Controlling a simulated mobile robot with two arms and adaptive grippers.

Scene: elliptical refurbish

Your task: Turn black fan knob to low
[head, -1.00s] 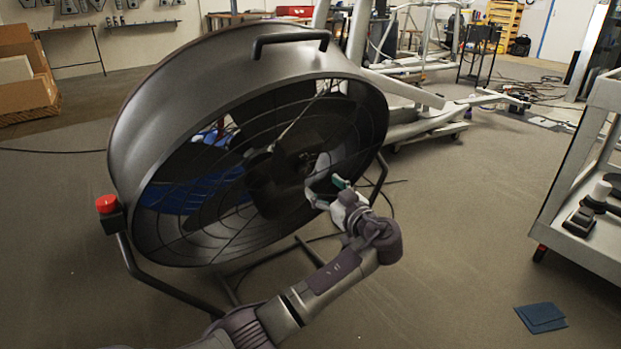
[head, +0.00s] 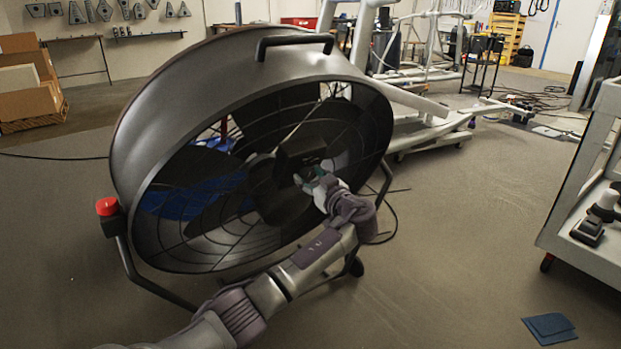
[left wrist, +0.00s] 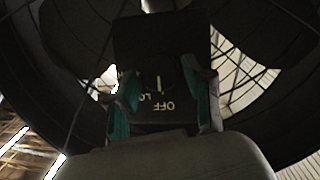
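The large black drum fan (head: 190,100) stands tilted in front of me. Its dark control box (head: 300,152) sits at the hub; in the left wrist view the box (left wrist: 155,35) shows white "OFF" and partly covered "LO" lettering. The black knob (left wrist: 158,76) is hard to tell from the box; a short white line marks it. My left gripper (head: 314,181) reaches inside the fan's front rim to the box. In the left wrist view its teal-padded fingers (left wrist: 164,96) are apart, one on each side of the lettering and line. I cannot tell whether they touch the knob.
An exercise machine (head: 435,125) is behind the fan. Floor between fan and cart is clear.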

